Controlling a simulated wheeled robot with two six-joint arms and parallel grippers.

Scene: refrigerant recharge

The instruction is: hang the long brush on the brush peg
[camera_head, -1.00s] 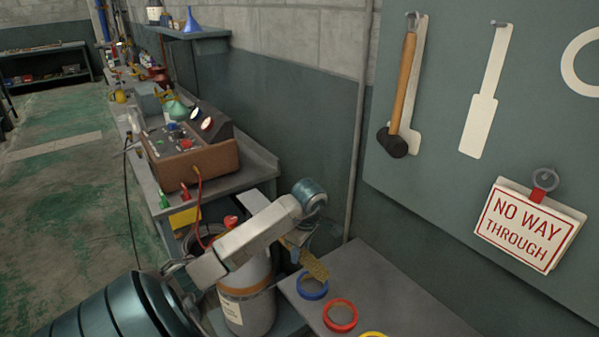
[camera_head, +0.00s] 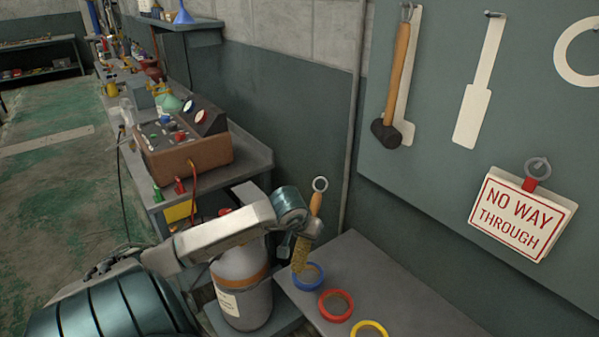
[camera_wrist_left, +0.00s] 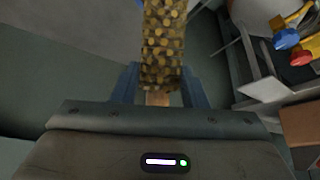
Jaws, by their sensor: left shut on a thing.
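The long brush (camera_head: 317,203) has an orange handle with a ring at its top end and tan speckled bristles below. My left gripper (camera_head: 310,230) is shut on it between handle and bristles, holding it nearly upright, ring up. In the left wrist view the bristles (camera_wrist_left: 162,45) stick out beyond the gripper fingers (camera_wrist_left: 160,88). A bare peg (camera_head: 494,14) stands out from the wall board at the top of a white brush-shaped outline (camera_head: 480,90), well up and right of the brush. My right gripper is not in view.
A hammer (camera_head: 398,75) hangs on the board left of the outline. A "NO WAY THROUGH" sign (camera_head: 522,215) hangs below right. Blue (camera_head: 308,276), red (camera_head: 336,305) and yellow (camera_head: 369,330) tape rolls lie on the grey bench (camera_head: 400,290). A gas cylinder (camera_head: 242,285) stands beneath my arm.

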